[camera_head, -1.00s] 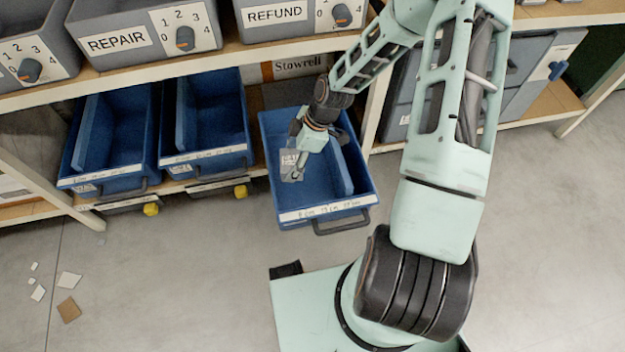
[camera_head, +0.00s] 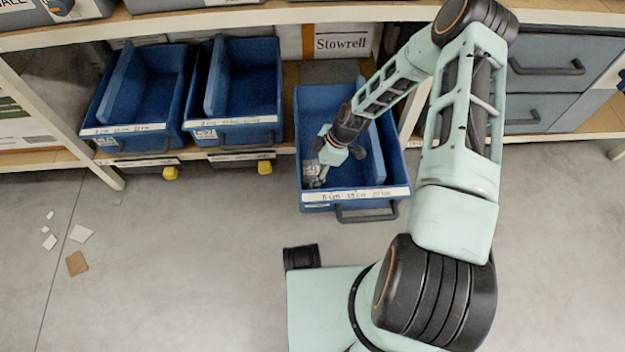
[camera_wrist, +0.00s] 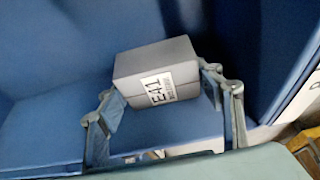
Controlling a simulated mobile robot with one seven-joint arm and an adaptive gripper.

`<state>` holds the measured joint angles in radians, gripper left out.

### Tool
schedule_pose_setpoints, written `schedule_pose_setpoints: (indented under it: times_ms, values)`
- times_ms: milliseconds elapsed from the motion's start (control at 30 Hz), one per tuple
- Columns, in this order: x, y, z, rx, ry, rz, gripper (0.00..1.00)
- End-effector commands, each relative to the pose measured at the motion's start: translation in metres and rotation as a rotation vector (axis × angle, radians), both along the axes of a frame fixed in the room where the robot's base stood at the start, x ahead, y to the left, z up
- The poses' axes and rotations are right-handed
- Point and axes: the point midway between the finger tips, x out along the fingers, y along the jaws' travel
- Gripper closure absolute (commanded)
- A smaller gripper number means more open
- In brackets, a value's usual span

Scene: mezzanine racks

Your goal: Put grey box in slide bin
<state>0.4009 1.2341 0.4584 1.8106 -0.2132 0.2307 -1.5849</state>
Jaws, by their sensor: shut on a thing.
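The grey box (camera_wrist: 158,72) has a white label reading E41. In the wrist view it sits between the two fingers of my gripper (camera_wrist: 165,100), which is shut on it. In the head view my gripper (camera_head: 324,172) reaches down inside the pulled-out blue slide bin (camera_head: 398,170), on the left side of its divider. The grey box (camera_head: 310,170) is partly visible there beside the fingers. Blue bin walls surround the box in the wrist view. I cannot tell whether the box touches the bin floor.
Two more blue bins (camera_head: 105,128) and (camera_head: 262,115) stand on the shelf to the left. A shelf board (camera_head: 230,20) runs above the bins. Grey drawers (camera_head: 545,90) are at the right. Scraps of card (camera_head: 77,263) lie on the floor at left.

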Motion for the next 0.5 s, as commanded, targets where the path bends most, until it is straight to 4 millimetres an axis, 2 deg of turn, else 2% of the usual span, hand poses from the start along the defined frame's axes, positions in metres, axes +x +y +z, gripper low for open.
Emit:
schedule_pose_setpoints:
  times_ms: [167,367,500]
  values:
    - [0.001,0.000,-0.013,0.000,0.000,-0.002,0.68]
    - [0.001,0.000,-0.042,0.000,-0.001,-0.002,0.68]
    - [0.001,0.000,-0.043,0.000,-0.002,-0.002,0.68]
